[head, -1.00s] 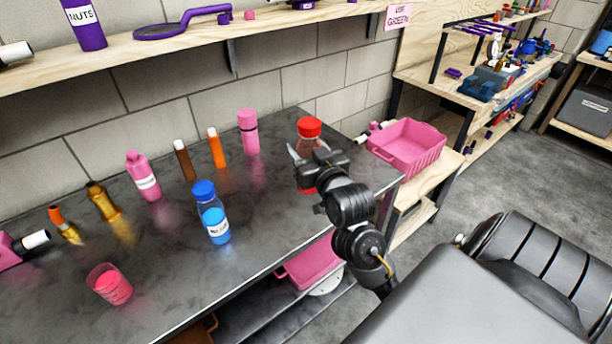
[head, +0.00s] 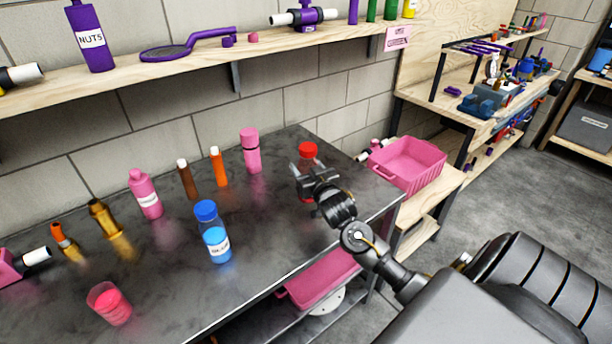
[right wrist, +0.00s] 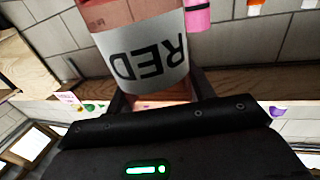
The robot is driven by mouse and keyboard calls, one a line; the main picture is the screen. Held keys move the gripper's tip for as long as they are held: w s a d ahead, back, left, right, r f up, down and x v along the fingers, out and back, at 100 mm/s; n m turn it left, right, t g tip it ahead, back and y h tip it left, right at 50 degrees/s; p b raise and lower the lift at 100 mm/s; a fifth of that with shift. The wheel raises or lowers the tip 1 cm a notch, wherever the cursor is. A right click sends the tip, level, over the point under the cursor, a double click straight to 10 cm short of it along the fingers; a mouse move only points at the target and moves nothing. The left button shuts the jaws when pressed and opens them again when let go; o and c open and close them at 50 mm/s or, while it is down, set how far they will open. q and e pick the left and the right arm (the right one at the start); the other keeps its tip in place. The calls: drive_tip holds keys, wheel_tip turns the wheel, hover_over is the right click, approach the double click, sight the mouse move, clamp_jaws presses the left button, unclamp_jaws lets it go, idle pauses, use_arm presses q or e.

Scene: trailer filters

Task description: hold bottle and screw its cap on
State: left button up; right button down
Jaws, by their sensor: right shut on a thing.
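The bottle with a red cap (head: 308,151) stands upright near the right end of the dark table in the head view. My right gripper (head: 308,174) is around its body below the cap and shut on it. In the right wrist view the bottle's white label (right wrist: 146,66) reads RED, upside down, between the fingers. The cap sits on top of the bottle; how tight it is I cannot tell. Whether the bottle's base touches the table is hidden behind the gripper. My left gripper is not in view.
On the dark table (head: 160,290) stand a blue-capped bottle (head: 213,235), pink bottles (head: 146,195), a brown tube (head: 187,180), an orange tube (head: 218,168), and a pink cup (head: 110,303). A pink bin (head: 408,165) stands right of the table. A wooden shelf (head: 190,60) runs above.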

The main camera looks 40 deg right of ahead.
drive_tip(key=shift+w+d+f, duration=0.1)
drive_tip(key=shift+w+f, duration=0.05)
drive_tip(key=shift+f, duration=0.05)
wheel_tip(320, 180, down, 2)
drive_tip(key=shift+d+f+p, duration=0.1)
drive_tip(key=shift+f+p, duration=0.1)
drive_tip(key=shift+p, duration=0.15)
drive_tip(key=shift+f, duration=0.4)
drive_tip(key=shift+f, duration=0.15)
drive_tip(key=c, duration=0.6)
unclamp_jaws()
drive_tip(key=shift+o, duration=0.2)
